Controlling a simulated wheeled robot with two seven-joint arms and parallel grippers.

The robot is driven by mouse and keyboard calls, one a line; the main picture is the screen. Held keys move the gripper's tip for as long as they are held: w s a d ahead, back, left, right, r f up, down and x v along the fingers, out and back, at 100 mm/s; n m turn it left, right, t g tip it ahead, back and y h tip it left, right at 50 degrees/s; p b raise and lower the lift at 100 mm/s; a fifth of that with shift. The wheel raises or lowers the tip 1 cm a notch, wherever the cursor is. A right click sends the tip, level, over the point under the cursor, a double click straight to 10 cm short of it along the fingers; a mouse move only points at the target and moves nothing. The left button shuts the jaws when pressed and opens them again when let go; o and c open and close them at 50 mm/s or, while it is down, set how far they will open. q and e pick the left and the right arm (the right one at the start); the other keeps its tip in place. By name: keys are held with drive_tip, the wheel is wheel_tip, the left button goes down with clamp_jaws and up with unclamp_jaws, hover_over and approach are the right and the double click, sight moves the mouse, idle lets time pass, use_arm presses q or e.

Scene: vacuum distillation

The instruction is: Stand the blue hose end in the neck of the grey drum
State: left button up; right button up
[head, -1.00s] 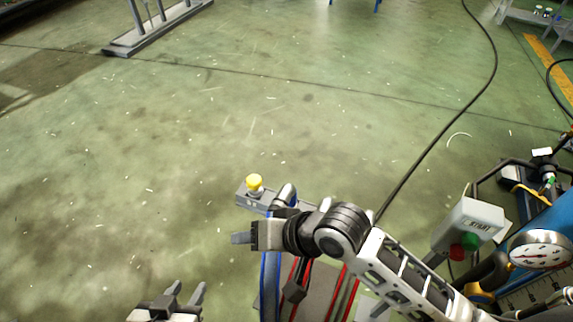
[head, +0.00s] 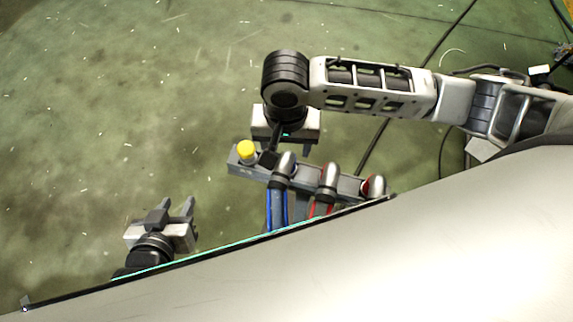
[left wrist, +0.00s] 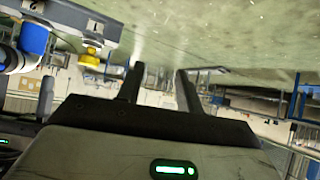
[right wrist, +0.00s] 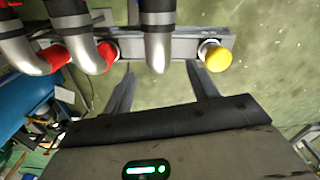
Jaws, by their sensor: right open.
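The blue hose (head: 277,208) ends in a silver elbow (head: 286,165) on the grey manifold bar (head: 240,170), beside a yellow cap (head: 247,150). My right gripper (head: 288,138) is over the bar's far side, pointing down. In the right wrist view its open fingers (right wrist: 163,78) lie on either side of the elbow nearest the yellow cap (right wrist: 217,58), with gaps showing. My left gripper (head: 176,206) is open and empty to the left of the bar; its fingers also show apart in the left wrist view (left wrist: 160,78). The grey drum is not in view.
Two more silver elbows with red collars (head: 328,176) (head: 374,186) sit on the same bar, right of the blue one. A dark cable (head: 375,145) runs over the floor.

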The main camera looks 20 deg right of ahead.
drive_tip(key=f, duration=0.4)
drive_tip(key=f+b, duration=0.1)
drive_tip(key=f, duration=0.3)
drive_tip(key=shift+d, duration=0.2)
drive_tip(key=shift+r, duration=0.1)
clamp_jaws()
